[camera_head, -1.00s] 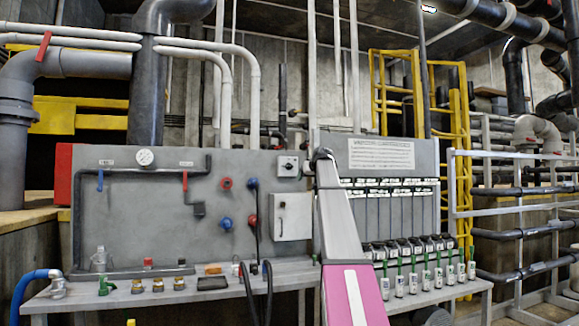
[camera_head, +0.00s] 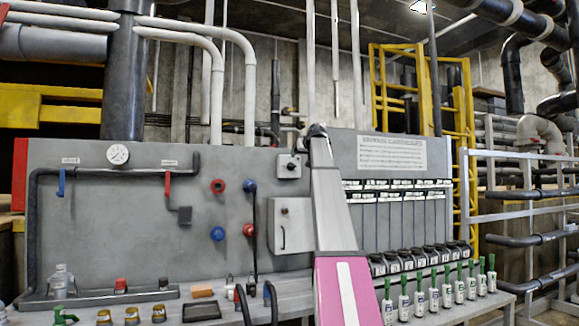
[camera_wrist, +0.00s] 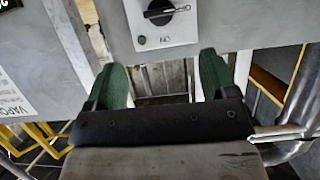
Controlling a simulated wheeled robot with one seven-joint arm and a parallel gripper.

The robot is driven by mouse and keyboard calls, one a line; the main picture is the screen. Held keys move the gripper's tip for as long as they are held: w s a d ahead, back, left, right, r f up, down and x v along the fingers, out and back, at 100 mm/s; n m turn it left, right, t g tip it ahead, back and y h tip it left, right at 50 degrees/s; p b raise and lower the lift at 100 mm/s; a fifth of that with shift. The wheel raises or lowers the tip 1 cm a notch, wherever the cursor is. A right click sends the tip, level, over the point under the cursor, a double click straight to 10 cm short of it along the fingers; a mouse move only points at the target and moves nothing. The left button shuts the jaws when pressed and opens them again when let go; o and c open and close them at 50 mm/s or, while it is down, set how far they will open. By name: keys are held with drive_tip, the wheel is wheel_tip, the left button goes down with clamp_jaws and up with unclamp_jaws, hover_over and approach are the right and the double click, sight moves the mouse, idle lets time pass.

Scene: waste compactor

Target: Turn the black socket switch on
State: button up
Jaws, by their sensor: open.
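The black socket switch (camera_head: 289,167) is a dark knob on a light plate, at the upper right of the grey panel in the head view. In the wrist view the black knob (camera_wrist: 160,12) sits at the top edge, partly cut off, on its pale plate, with its bar lying roughly crosswise. My gripper (camera_wrist: 162,72) is open and empty, its two green fingers wide apart. The knob lies beyond the fingertips, roughly centred between them, and nothing touches it. In the head view my arm stands just right of the switch, and the fingers cannot be made out.
The grey panel (camera_head: 110,220) also carries red and blue knobs, a gauge (camera_head: 118,154) and a light grey box (camera_head: 290,225) below the switch. A bench (camera_head: 250,308) with several bottles and fittings runs along the front. Yellow rails (camera_head: 465,150) and pipes stand at the right.

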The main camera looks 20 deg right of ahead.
sight(292, 165)
drive_tip(key=x, duration=1.1)
drive_tip(key=c, duration=0.9)
